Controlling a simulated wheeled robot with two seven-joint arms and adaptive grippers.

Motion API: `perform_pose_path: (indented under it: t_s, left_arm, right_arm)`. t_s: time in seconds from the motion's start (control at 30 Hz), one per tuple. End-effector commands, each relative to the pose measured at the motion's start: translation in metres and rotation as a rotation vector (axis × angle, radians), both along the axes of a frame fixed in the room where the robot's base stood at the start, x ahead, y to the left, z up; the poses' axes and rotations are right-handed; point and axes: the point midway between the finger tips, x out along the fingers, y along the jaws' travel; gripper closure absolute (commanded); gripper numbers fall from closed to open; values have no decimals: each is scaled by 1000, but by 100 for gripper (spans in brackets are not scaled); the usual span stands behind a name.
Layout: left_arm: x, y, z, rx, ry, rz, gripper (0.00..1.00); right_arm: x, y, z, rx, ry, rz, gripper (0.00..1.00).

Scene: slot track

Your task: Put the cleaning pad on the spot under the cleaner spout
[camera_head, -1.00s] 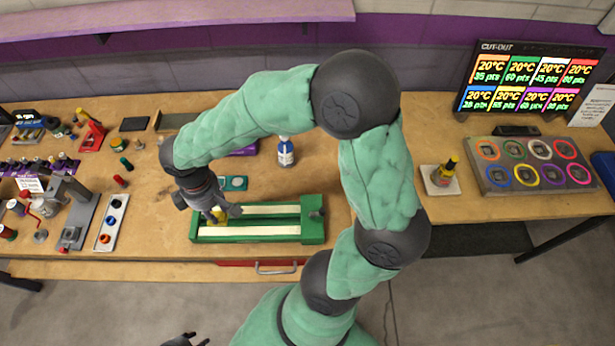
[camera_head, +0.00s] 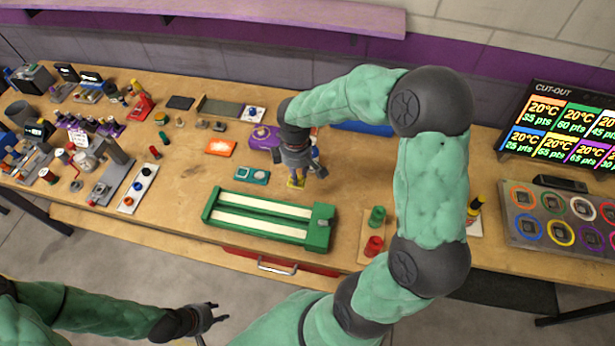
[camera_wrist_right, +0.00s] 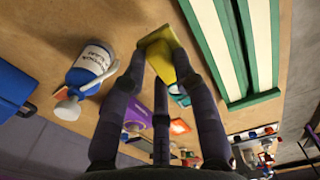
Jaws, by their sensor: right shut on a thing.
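My right gripper (camera_head: 296,178) is shut on the yellow cleaning pad (camera_head: 295,184), which also shows between the fingertips in the right wrist view (camera_wrist_right: 158,38). The gripper is behind the green slot track, pointing down close to the bench. The cleaner bottle (camera_wrist_right: 93,62), blue and white with a pale spout (camera_wrist_right: 68,108), is beside the gripper in the right wrist view. In the head view the gripper mostly hides it. A small orange edge shows by the spout; I cannot tell whether it is the spot. My left gripper (camera_head: 210,316) is open and empty in front of the bench.
The green slot track (camera_head: 262,222) lies at the bench's front edge. A purple box (camera_head: 262,137), an orange card (camera_head: 220,147) and a teal tray (camera_head: 252,175) lie left of my right gripper. Green and red cylinders (camera_head: 375,232) stand to the right.

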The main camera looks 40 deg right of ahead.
Motion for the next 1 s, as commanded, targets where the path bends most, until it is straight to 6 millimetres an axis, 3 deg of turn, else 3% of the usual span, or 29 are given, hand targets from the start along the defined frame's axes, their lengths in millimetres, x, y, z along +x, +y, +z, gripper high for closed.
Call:
perform_pose_path:
  t_s: [0.07, 0.33, 0.57, 0.83, 1.0]
  left_arm:
    - [0, 0, -4, 0, 0, 0, 60]
    - [0, 0, -14, 0, 1, 0, 60]
    - [0, 0, -16, 0, 1, 0, 60]
    - [0, 0, -25, 0, 1, 0, 60]
    - [0, 0, -24, 0, 1, 0, 60]
  right_arm:
    - [6, -16, -11, 0, 3, -4, 93]
    - [20, -43, -50, 1, 1, -1, 94]
    - [24, -50, -59, 0, 0, 0, 94]
    - [26, -55, -93, 1, 2, 1, 94]
    - [26, -55, -95, 1, -1, 1, 94]
